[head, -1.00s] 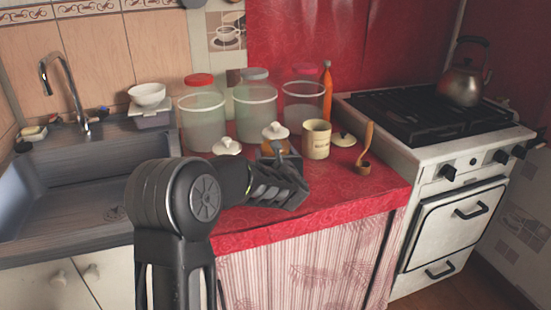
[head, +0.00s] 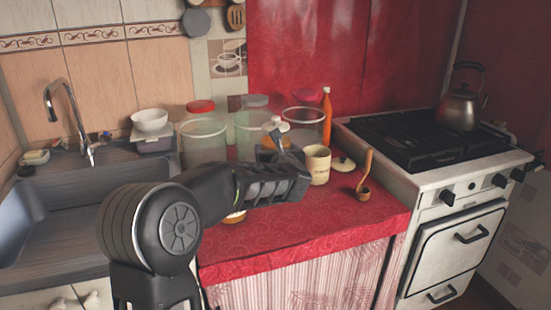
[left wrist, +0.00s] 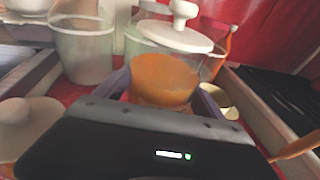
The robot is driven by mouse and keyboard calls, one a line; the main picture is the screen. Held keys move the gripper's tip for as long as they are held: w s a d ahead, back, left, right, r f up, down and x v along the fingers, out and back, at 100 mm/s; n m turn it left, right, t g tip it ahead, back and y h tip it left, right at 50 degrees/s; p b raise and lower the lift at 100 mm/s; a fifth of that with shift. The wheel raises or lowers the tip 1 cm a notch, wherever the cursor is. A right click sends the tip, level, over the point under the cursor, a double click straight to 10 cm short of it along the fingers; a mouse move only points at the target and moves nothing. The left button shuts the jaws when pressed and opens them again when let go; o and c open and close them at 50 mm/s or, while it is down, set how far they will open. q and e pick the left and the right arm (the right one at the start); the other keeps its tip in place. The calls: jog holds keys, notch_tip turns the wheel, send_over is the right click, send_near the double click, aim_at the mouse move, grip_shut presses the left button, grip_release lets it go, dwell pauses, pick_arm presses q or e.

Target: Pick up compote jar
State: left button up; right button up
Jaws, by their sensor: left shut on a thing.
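The compote jar (left wrist: 165,78) is clear, with orange contents and a white knobbed lid. In the left wrist view it stands upright between the two fingers. In the head view its white lid (head: 275,125) and a bit of orange show above my left gripper (head: 283,160); the rest is hidden behind the gripper. My left gripper is shut on this jar and holds it raised above the red counter. My right gripper is not in view.
Large clear jars (head: 203,140) stand behind on the red counter (head: 300,225). A cream canister (head: 316,165), a loose lid (head: 343,164) and a wooden ladle (head: 365,178) are to the right. A second white-lidded jar (left wrist: 18,112) is close at left. The stove (head: 430,140) lies further right.

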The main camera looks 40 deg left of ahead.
pick_arm(q)
jog(key=shift+r, duration=0.25)
dwell(0.4)
jog(key=shift+r+p, duration=1.55)
jog(key=shift+r, duration=0.9)
notch_tip(320, 180, up, 11)
jog(key=p, duration=0.7)
jog(key=shift+r+p, duration=0.1)
jog(key=shift+p, duration=0.3)
jog(key=shift+f, duration=0.25)
notch_tip(320, 180, down, 11)
jog(key=b, duration=1.2)
jog(key=shift+r, duration=0.1)
